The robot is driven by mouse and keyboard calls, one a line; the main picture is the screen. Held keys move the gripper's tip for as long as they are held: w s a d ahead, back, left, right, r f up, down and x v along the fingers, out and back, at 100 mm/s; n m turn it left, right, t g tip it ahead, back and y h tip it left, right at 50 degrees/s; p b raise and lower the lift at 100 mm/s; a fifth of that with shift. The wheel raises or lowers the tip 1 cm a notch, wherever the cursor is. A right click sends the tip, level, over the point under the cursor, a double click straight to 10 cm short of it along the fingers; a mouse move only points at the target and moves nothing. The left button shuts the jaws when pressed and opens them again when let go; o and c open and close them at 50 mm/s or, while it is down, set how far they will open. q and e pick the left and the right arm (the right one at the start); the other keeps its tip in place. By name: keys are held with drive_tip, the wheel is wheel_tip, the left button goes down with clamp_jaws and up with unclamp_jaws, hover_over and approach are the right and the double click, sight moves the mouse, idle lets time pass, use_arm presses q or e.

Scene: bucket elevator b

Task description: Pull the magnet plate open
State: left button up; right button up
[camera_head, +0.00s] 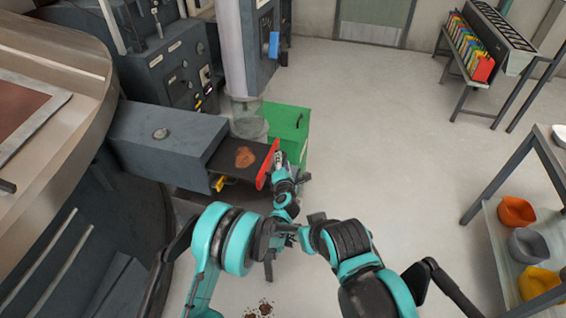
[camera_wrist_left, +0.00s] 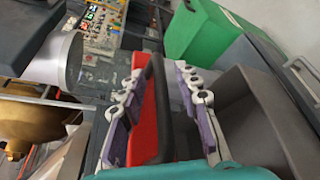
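The magnet plate (camera_head: 230,160) is a dark flat drawer with a red front (camera_head: 264,168). It sticks out of a grey housing (camera_head: 165,135), and a reddish-brown clump (camera_head: 245,157) lies on it. My left gripper (camera_head: 278,164) is at the red front. In the left wrist view, the red front (camera_wrist_left: 143,120) and a black bar along it (camera_wrist_left: 157,105) lie between the spread purple-padded fingers of the gripper (camera_wrist_left: 160,108). A gap shows between the bar and the right-hand finger.
A green bin (camera_head: 290,125) stands just behind the red front, beside a clear cylinder (camera_head: 248,118). Grey cabinets (camera_head: 175,70) stand at the back left. A shelf with orange, grey and yellow bowls (camera_head: 517,211) is at the right. The floor between is open.

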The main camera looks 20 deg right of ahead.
use_arm(q)
drive_tip(key=v, duration=0.7)
drive_tip(key=shift+s, duration=0.25)
drive_tip(key=r, duration=0.2)
drive_tip(key=a+r+m, duration=0.1)
drive_tip(key=r, duration=0.2)
drive_tip(key=w+a+r+m+t+h, duration=0.1)
drive_tip(key=r, duration=0.1)
drive_tip(key=shift+w+r, duration=0.1)
drive_tip(key=shift+r, duration=0.3)
drive_tip(key=s+a+r+m+g+h, duration=0.1)
drive_tip(key=s+a+r+m+h, duration=0.15)
drive_tip(key=a+r+m, duration=0.45)
drive_tip(key=s+a+r+m+h, duration=0.1)
drive_tip(key=s+a+r+m, duration=0.3)
drive_tip(key=r, duration=0.6)
drive_tip(key=s+a+f+m+g+y, duration=0.2)
drive_tip(key=s+a+f+m, duration=0.1)
drive_tip(key=s+a, duration=0.5)
drive_tip(key=s+a+f+m+g+y, duration=0.2)
drive_tip(key=s+a+f+g+y, duration=0.1)
drive_tip(key=s+a+f, duration=0.3)
drive_tip(key=s+a+f+m+g+y, duration=0.2)
drive_tip(key=s+a+f+m+y, duration=0.1)
drive_tip(key=s+a, duration=0.7)
drive_tip(key=a+f, duration=0.1)
drive_tip(key=a, duration=0.1)
drive_tip(key=shift+a+f+m+g, duration=0.25)
drive_tip(key=shift+f+m+g, duration=0.05)
drive_tip(key=shift+g, duration=0.1)
